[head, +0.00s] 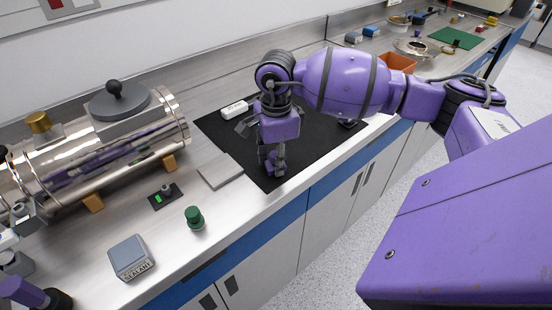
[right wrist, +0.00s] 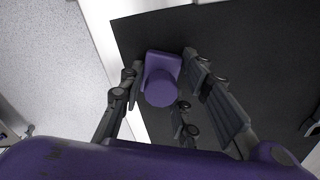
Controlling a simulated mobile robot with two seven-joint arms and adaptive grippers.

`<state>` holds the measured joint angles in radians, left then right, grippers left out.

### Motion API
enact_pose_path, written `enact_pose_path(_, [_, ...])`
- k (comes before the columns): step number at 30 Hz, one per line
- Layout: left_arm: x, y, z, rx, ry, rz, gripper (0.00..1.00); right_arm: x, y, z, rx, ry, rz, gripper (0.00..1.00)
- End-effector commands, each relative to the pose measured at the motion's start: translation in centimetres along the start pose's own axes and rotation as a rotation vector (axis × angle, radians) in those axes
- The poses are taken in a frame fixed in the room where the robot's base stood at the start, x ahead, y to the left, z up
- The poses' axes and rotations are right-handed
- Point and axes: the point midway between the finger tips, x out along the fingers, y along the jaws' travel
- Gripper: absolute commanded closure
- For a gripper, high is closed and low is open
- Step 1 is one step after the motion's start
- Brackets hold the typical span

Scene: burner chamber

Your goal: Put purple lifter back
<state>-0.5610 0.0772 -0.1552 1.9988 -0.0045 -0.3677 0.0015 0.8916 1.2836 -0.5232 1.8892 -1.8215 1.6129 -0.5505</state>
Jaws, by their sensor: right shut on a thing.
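The purple lifter (head: 275,167) is a small purple piece with a block-like part and a round knob. It is above or on the black mat, near the mat's front edge; I cannot tell whether it touches. In the right wrist view, the lifter (right wrist: 161,82) is between the fingers with its round end facing the camera. My right gripper (head: 274,152) points down and is shut on the lifter. The fingers partly hide it in the head view.
The black mat (head: 226,128) bears a white object (head: 235,109). To its left are a grey plate (head: 220,171), a green-topped piece (head: 195,217), a sealant box (head: 130,257) and a large metal chamber (head: 100,150). An orange bin (head: 398,63) stands behind my right arm.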

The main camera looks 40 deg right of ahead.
Motion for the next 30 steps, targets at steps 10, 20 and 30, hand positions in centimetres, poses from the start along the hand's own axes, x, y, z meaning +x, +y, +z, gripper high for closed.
enact_pose_path(10, [0.0,0.0,0.5,0.0,-0.006,0.0,0.6,0.4,0.0,0.0,0.0,-0.001,-0.001,0.94])
enact_pose_path(20, [-0.3,-0.1,1.1,-0.001,-0.017,-0.003,0.6,0.3,0.0,0.1,0.0,-0.002,-0.002,0.51])
enact_pose_path(30, [-0.4,-0.1,0.6,-0.002,-0.009,-0.003,0.6,-1.3,-0.1,0.1,0.0,-0.003,-0.005,0.51])
